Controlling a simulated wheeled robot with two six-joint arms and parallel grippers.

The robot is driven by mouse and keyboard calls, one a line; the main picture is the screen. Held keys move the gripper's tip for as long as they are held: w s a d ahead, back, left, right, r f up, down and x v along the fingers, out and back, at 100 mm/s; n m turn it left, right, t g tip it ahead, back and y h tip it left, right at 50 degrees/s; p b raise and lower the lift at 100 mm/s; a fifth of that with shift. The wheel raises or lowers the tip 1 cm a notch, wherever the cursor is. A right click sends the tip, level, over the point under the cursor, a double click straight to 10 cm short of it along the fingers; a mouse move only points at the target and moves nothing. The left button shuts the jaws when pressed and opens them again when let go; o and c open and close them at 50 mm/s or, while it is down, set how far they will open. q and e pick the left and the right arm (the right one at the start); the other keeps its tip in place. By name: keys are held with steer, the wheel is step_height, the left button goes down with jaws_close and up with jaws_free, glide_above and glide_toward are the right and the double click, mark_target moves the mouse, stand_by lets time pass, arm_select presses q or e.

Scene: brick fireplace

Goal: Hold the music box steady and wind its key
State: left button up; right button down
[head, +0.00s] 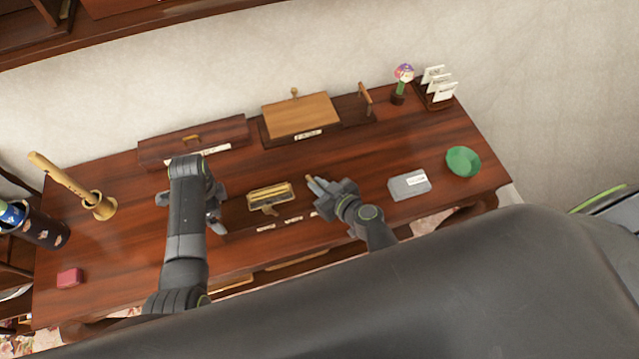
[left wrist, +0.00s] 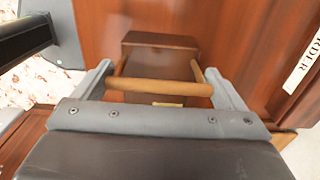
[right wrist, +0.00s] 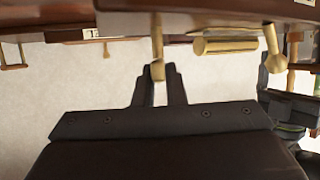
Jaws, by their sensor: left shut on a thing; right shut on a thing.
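The music box (head: 236,212) is a dark wooden box with a brass cylinder (head: 270,194) on top, standing on the desk between my grippers. My left gripper (head: 217,214) is at its left side. In the left wrist view, the fingers are shut on the light wooden handle (left wrist: 160,87) that joins the dark box (left wrist: 160,48). My right gripper (head: 314,183) is at its right side. In the right wrist view, its fingertips (right wrist: 157,77) are shut on the brass key (right wrist: 157,45). The brass cylinder (right wrist: 225,46) also shows there.
The desk (head: 110,250) holds a long closed box (head: 190,140) and a lighter-lidded box (head: 300,115) behind. A grey box (head: 409,184) and a green bowl (head: 463,162) stand right. A red block (head: 70,278) lies front left. Paper labels (head: 293,220) lie in front.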

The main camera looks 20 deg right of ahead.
steer(key=shift+a+m+t+h, duration=0.15)
steer(key=shift+m+t+h, duration=0.25)
steer(key=shift+m+h, duration=0.8)
steer(key=c, duration=1.5)
jaws_free()
steer(key=shift+s, duration=0.1)
steer(key=shift+v, duration=3.7)
steer(key=shift+a, duration=0.15)
